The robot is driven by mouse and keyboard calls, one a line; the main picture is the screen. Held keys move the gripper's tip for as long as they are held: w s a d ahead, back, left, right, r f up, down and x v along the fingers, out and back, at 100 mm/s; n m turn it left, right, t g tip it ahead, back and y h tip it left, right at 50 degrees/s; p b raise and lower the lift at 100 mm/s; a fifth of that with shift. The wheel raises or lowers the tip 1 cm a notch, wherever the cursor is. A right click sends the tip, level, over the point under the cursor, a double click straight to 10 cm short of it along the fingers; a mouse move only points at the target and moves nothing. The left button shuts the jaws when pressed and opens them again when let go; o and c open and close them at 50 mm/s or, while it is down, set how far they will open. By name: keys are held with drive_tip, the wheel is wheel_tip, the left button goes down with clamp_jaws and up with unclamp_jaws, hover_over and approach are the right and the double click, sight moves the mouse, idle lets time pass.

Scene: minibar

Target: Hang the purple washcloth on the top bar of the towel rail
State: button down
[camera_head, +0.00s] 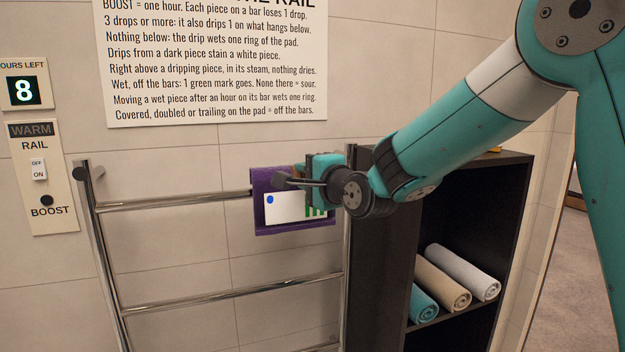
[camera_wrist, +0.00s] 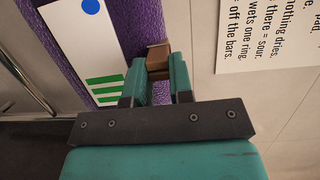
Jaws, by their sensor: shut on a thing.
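The purple washcloth (camera_head: 262,181) is at the right end of the top bar (camera_head: 170,201) of the towel rail (camera_head: 109,264). The bar runs in behind its left edge; I cannot tell whether the cloth is draped over the bar or only in front of it. A white card (camera_head: 283,208) with a blue dot and three green stripes is on its front. My gripper (camera_head: 303,182) is at the cloth's upper part. In the wrist view my gripper (camera_wrist: 159,65) is shut on a small brown tab (camera_wrist: 157,57) beside the purple cloth (camera_wrist: 152,20).
Lower bars (camera_head: 230,293) of the rail look bare. A dark shelf unit (camera_head: 383,265) stands right of the rail, with rolled teal, beige and white towels (camera_head: 447,280). A rule sign (camera_head: 215,65) hangs above. At left, a display (camera_head: 23,91) reads 8 above a switch panel (camera_head: 42,180).

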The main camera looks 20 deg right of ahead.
drive_tip(key=shift+w+f, duration=0.2)
drive_tip(key=shift+w, duration=0.95)
drive_tip(key=shift+s+f+b, duration=0.1)
drive_tip(key=shift+f+b, duration=0.75)
drive_tip(key=shift+b, duration=0.05)
drive_tip(key=shift+f+b, duration=0.75)
drive_tip(key=shift+f, duration=0.1)
drive_tip(key=c, duration=0.9)
unclamp_jaws()
drive_tip(key=shift+s, duration=0.15)
